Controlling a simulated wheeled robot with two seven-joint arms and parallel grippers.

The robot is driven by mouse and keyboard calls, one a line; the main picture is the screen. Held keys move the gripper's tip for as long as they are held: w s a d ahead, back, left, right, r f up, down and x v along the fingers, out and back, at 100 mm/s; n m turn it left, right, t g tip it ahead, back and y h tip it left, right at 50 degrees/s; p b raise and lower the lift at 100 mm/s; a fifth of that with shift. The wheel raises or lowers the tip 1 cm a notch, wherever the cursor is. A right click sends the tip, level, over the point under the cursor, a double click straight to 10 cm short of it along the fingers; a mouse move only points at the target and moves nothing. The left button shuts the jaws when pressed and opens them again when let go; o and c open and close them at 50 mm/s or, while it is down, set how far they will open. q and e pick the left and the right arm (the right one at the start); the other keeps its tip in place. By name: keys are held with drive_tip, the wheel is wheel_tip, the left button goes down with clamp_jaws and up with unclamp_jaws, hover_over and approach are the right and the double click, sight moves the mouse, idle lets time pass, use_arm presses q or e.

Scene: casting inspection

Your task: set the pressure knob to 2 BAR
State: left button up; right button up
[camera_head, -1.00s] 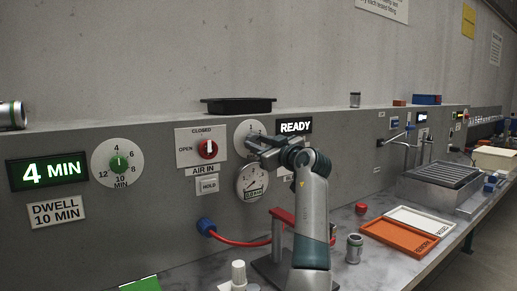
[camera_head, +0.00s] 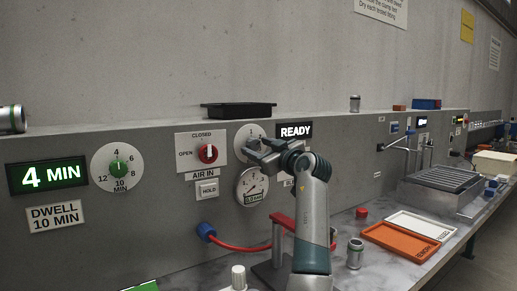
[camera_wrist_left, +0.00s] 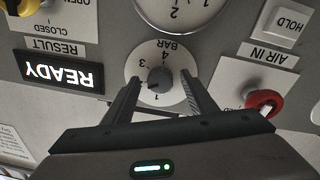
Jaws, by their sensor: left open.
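The pressure knob (camera_wrist_left: 160,79) is a small dark grey knob on a round white dial marked BAR. The dial shows upside down in the left wrist view, with 1, 3 and 4 readable. A pale mark on the knob lies on the side towards the 1. In the head view the dial (camera_head: 246,131) is partly covered by my left gripper (camera_head: 255,148). In the left wrist view the left gripper (camera_wrist_left: 158,78) is open, one finger on each side of the knob, with gaps between fingers and knob. My right gripper is not in view.
A red air-in knob (camera_head: 208,153) is left of the dial, and a gauge (camera_head: 252,186) is below it. A lit READY sign (camera_head: 295,131) is to the right. A red clamp-like stand (camera_head: 283,221) and a metal cylinder (camera_head: 355,253) stand on the bench.

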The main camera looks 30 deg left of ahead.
use_arm(q)
drive_tip(key=shift+d, duration=0.1)
drive_tip(key=shift+s+d+f, duration=0.1)
drive_tip(key=shift+s+d, duration=0.15)
drive_tip(key=shift+d, duration=0.25)
drive_tip(key=r+b+v, duration=0.1)
drive_tip(key=b+v, duration=0.1)
drive_tip(key=v, duration=1.4)
drive_tip(key=shift+f, duration=0.5)
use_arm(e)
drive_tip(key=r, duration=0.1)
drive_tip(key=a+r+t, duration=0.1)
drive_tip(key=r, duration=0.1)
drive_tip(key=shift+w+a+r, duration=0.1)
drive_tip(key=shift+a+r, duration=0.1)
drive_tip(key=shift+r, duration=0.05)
use_arm(q)
drive_tip(key=shift+s, duration=0.1)
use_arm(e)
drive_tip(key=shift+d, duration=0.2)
